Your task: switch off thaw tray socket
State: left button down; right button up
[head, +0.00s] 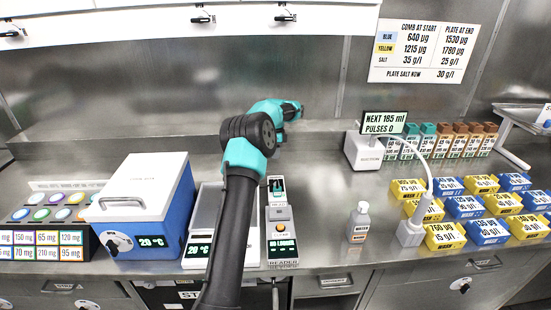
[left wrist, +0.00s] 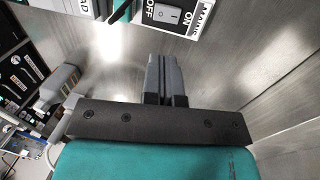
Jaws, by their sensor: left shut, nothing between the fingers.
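My left arm reaches over the bench to the steel back wall in the head view, with its gripper (head: 297,109) at the far end. In the left wrist view the two grey fingers of the left gripper (left wrist: 158,60) are together and empty, pointing at the wall. Just beyond the tips, at the top edge, is a socket plate (left wrist: 190,22) with OFF, ON and MAINS lettering. Its grey rocker switch (left wrist: 167,14) sits beside the fingertips, apart from them as far as I can see. Which way the rocker is tipped I cannot tell. My right gripper is not in view.
A blue and white box (head: 150,205) and a low white unit (head: 199,249), both showing 20 °C, stand left of my arm. A reader (head: 281,230) stands right of it. A bottle (head: 359,222) and a pump (head: 365,150) are farther right. Blue and yellow blocks lie at right.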

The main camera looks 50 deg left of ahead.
aim_at(275, 184)
pick_arm(q)
jog(key=f, duration=0.4)
jog(key=s+d+f, duration=0.1)
jog(key=f, duration=0.7)
jog(key=shift+s+d, duration=0.25)
jog(key=shift+d, duration=0.15)
